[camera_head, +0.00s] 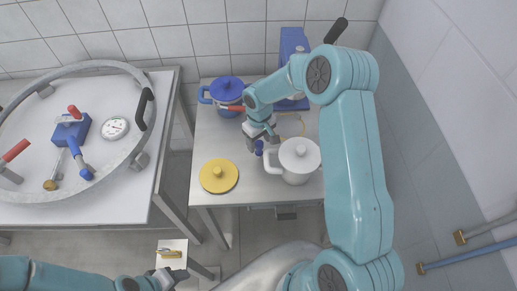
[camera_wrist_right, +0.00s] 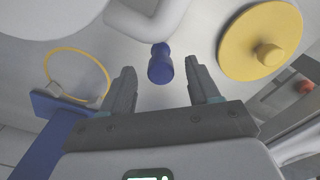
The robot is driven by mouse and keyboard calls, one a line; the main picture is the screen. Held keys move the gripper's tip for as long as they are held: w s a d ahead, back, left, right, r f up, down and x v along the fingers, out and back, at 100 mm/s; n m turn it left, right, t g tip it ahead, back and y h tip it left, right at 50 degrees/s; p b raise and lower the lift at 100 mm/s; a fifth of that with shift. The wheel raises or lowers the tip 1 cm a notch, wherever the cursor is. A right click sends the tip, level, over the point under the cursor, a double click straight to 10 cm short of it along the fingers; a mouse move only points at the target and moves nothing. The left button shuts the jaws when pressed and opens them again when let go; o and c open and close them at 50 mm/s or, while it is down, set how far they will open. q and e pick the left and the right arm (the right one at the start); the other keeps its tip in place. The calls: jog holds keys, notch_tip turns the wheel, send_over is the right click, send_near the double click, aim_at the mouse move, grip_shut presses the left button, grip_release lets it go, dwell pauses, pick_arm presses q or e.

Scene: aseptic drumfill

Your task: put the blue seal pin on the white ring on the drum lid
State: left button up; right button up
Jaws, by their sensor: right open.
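The blue seal pin (camera_head: 259,148) stands on the small table beside the white pot. In the right wrist view the pin (camera_wrist_right: 160,64) is between my right gripper's spread fingertips, near their ends, with gaps on both sides. My right gripper (camera_head: 256,140) is open and empty over the pin. The drum lid (camera_head: 60,190) lies on the left bench. On it is a round white piece (camera_head: 115,128) with small red and green marks; I cannot tell whether this is the white ring. My left gripper (camera_head: 168,271) is at the bottom, too small to read, by a white plate with a brass-coloured part.
The small table holds a blue pot (camera_head: 226,90), a white pot (camera_head: 298,160), a yellow lid (camera_head: 218,176) and a blue stand (camera_head: 289,45). A yellow loop (camera_wrist_right: 77,50) lies near the stand. Red and blue clamps (camera_head: 70,132) and a raised rim (camera_head: 84,67) are on the drum lid.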

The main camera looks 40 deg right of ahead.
aim_at(259, 148)
notch_tip(259, 148, down, 4)
jog(key=shift+s+f+b, duration=0.15)
jog(key=shift+f+b, duration=0.05)
jog(key=shift+b, duration=0.6)
jog(key=shift+f, duration=0.3)
jog(key=shift+a+r, duration=0.1)
jog(key=shift+r, duration=0.05)
jog(key=shift+r, duration=0.1)
jog(key=c, duration=0.9)
jog(key=shift+c, duration=1)
